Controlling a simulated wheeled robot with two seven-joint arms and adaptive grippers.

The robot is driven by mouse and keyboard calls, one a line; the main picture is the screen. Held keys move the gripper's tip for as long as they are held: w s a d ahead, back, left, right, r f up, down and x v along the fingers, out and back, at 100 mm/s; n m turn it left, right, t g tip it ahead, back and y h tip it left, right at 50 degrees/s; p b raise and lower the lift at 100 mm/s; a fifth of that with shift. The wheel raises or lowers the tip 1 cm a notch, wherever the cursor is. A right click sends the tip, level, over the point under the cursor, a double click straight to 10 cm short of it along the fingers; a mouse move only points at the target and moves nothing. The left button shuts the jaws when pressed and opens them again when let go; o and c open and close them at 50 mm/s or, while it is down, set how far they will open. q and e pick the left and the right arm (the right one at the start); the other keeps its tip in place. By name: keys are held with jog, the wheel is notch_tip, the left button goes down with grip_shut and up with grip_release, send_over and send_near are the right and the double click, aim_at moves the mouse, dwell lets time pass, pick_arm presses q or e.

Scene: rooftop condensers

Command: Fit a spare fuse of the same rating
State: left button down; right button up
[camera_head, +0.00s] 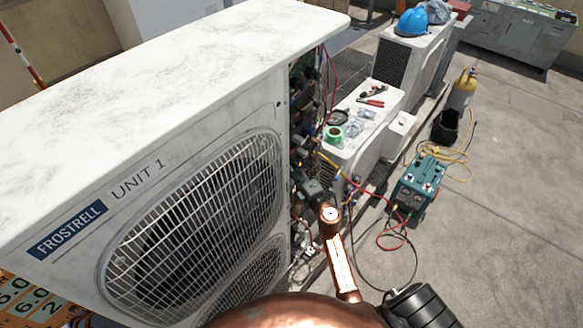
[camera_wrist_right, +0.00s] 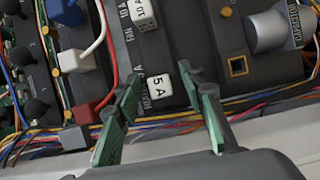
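A white fuse marked 5 A (camera_wrist_right: 161,84) sits in a dark fuse block in the right wrist view. My right gripper (camera_wrist_right: 160,98) is open, its two dark green fingers to either side of this fuse with visible gaps; contact is not seen. A second white fuse marked 10 A (camera_wrist_right: 142,15) sits higher in the block, beside a FAN label. In the head view my right arm reaches to the open wiring side of the condenser marked UNIT 1 (camera_head: 75,190). Small clear bags (camera_head: 354,130) lie on the unit behind; their contents are too small to tell. My left gripper is out of view.
Loose coloured wires (camera_wrist_right: 270,103) run below the fuse block, and a grey capacitor (camera_wrist_right: 265,32) is at the right. Green tape (camera_head: 333,134) and red-handled pliers (camera_head: 371,102) lie on the unit behind. A teal machine (camera_head: 420,185) with hoses stands on the roof floor.

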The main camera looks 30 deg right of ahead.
jog(key=s, duration=1.2)
notch_tip(320, 180, down, 23)
jog(key=s+m+g+b, duration=0.2)
jog(key=s+m+g, duration=0.1)
jog(key=m, duration=0.3)
jog(key=s+f+m+g+h+b, duration=0.15)
jog(key=s+f, duration=0.35)
jog(key=f, duration=0.6)
jog(key=s+f+m+g+y, duration=0.1)
jog(key=s+f+m+g, duration=0.3)
jog(key=f, duration=0.7)
jog(key=s+a+f+m+g+b, duration=0.1)
jog(key=s+f+g, duration=0.1)
jog(key=s+f, duration=0.6)
jog(key=s+a+f+m+g+b, duration=0.1)
jog(key=s+f, duration=0.7)
jog(key=s, duration=0.9)
jog(key=s+a+f+m+g+b, duration=0.1)
jog(key=s+f+m+g, duration=0.2)
jog(key=s, duration=0.9)
notch_tip(320, 180, down, 5)
jog(key=shift+s+r+g, duration=0.1)
jog(key=shift+s+g, duration=0.2)
jog(key=shift+g, duration=0.95)
jog(key=shift+c, duration=0.4)
